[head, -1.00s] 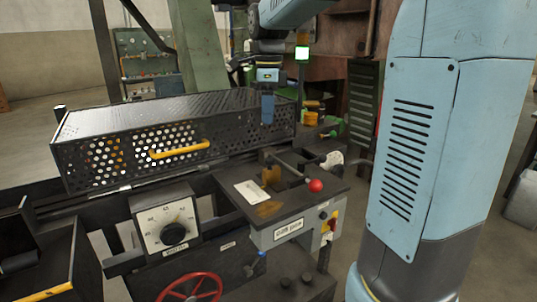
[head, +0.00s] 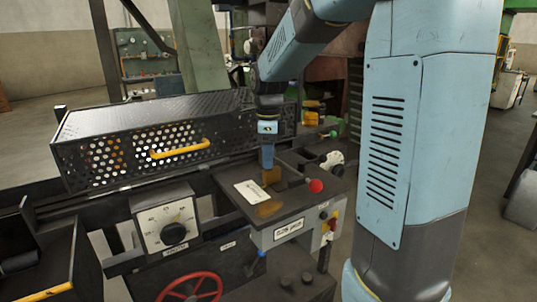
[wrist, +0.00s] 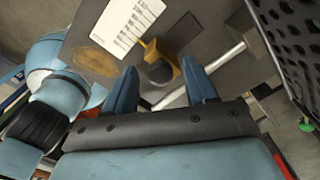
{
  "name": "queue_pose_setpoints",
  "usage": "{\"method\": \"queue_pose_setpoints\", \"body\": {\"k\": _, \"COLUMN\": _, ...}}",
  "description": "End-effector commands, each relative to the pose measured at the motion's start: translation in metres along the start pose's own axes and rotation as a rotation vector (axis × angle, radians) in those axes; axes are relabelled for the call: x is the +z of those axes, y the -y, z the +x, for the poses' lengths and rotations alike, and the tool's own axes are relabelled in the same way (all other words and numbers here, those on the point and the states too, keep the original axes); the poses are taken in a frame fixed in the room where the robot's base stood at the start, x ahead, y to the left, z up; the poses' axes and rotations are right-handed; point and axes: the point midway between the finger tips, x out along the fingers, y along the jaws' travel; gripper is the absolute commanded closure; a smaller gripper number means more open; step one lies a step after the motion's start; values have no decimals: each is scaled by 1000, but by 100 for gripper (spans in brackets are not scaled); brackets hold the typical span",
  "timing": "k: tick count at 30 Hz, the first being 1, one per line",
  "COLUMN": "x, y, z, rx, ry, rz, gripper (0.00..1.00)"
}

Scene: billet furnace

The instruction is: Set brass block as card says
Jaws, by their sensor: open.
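The brass block (head: 271,175) sits on the dark plate (head: 228,188) near its back edge, partly hidden behind my gripper (head: 267,162) in the head view. In the wrist view the brass block (wrist: 152,50) shows as an orange-yellow piece with a dark round part at its near side. The white card (head: 251,192) lies flat on the plate, left of the block; its printing (wrist: 128,24) is too small to read. My gripper (wrist: 160,82) is open and empty, its two blue fingers above and pointing towards the block. I cannot tell the height gap.
A perforated black guard (head: 110,150) with a yellow handle stands behind and left. A dial box (head: 165,222) and red handwheel (head: 190,288) are in front.

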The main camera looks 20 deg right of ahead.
Motion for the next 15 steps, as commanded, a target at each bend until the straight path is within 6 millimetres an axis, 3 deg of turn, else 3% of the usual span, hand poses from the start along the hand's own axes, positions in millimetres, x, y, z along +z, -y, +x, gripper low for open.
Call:
{"method": "queue_pose_setpoints", "body": {"k": 6, "x": 0, "y": 0, "z": 0, "rx": 0, "ry": 0, "rz": 0, "gripper": 44}}
{"method": "queue_pose_setpoints", "body": {"k": 15, "x": 0, "y": 0, "z": 0, "rx": -1, "ry": 0, "rz": 0, "gripper": 73}}
